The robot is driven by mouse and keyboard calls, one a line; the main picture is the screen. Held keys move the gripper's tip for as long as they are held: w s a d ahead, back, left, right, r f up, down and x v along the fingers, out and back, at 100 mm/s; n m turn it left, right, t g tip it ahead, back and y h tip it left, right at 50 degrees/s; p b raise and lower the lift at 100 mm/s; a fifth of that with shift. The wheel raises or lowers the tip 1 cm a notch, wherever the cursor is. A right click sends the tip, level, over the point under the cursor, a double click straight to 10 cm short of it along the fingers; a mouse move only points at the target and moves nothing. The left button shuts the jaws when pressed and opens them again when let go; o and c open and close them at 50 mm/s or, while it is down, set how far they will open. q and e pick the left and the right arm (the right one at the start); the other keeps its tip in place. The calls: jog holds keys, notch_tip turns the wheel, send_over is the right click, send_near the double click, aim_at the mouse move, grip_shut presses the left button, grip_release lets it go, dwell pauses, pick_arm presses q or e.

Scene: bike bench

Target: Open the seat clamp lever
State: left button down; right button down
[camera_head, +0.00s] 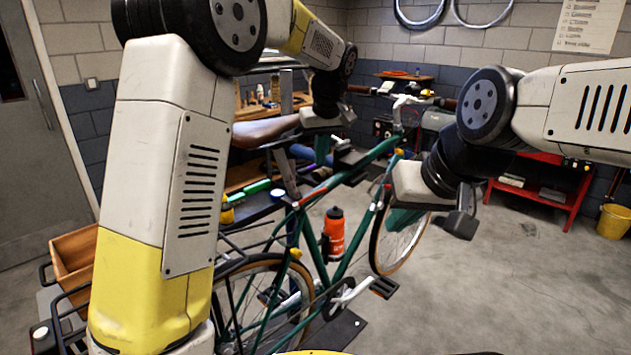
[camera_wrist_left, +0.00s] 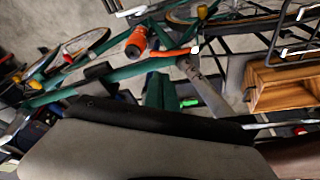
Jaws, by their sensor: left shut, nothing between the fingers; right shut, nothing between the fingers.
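The green bicycle (camera_head: 350,172) stands in the middle of the head view, its grey seat post (camera_head: 286,172) rising from the frame. A small orange-red lever (camera_head: 314,194) lies along the top tube beside the seat post joint; it also shows in the left wrist view (camera_wrist_left: 178,52). My left gripper (camera_head: 336,158) is above the top tube, forward of the lever and apart from it, shut and empty. My right gripper (camera_head: 435,218) is to the right of the bike near the front wheel, shut and empty. The saddle (camera_head: 262,133) is partly hidden by my left arm.
An orange bottle (camera_head: 334,232) sits inside the frame. A wooden crate (camera_head: 73,262) is on the rear rack, also in the left wrist view (camera_wrist_left: 283,85). A workbench is behind the bike.

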pick_arm(q)
jog(key=d+x, duration=0.1)
jog(key=x, duration=0.9)
jog(key=shift+a, duration=0.5)
jog(key=shift+s, duration=0.1)
